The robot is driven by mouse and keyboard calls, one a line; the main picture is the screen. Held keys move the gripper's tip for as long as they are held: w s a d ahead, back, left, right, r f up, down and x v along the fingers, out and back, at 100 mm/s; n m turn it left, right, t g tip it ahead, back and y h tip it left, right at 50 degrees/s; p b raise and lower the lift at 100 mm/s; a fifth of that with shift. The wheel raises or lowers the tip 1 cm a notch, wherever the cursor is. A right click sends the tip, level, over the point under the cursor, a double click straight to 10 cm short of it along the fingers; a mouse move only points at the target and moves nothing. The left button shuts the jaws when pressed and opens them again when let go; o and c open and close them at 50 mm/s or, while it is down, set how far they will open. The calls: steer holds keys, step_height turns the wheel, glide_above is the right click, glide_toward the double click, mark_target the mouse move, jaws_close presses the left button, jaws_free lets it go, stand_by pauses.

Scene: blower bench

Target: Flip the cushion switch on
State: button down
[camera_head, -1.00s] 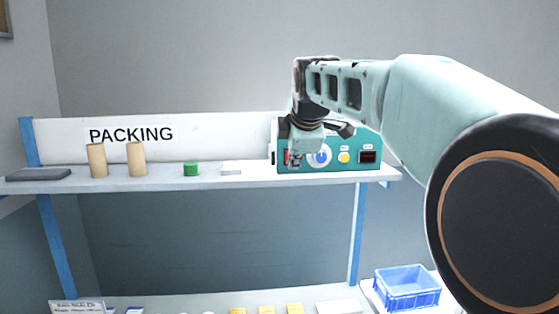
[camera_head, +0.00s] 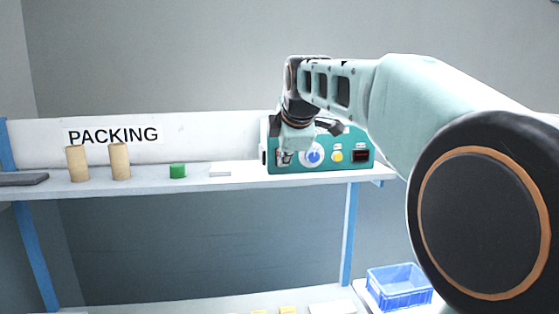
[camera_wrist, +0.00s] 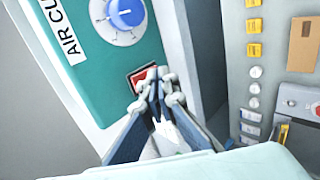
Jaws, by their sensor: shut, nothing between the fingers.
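The teal control box (camera_head: 318,168) stands on the right end of the shelf. Its front has a blue dial (camera_head: 314,154), a yellow button (camera_head: 337,156) and a small dark display (camera_head: 361,155). In the wrist view a red rocker switch (camera_wrist: 141,77) sits in a pale frame beside the blue dial (camera_wrist: 124,13), near the lettering "AIR CU". My gripper (camera_wrist: 158,78) is shut and empty, its fingertips right at the switch and covering part of it. I cannot tell whether they touch it. In the head view my gripper (camera_head: 284,158) hides the switch.
The shelf (camera_head: 215,180) carries two tan cylinders (camera_head: 98,162), a green cylinder (camera_head: 178,171), a small white block (camera_head: 220,171) and a dark flat slab (camera_head: 22,179). A blue crate (camera_head: 400,288) stands below on the right.

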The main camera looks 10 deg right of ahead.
steer(key=shift+w+t+b, duration=0.25)
steer(key=shift+t+b, duration=0.25)
steer(key=shift+b, duration=0.7)
steer(key=shift+r+p, duration=0.7)
steer(key=shift+r, duration=0.05)
steer(key=shift+s+a, duration=0.1)
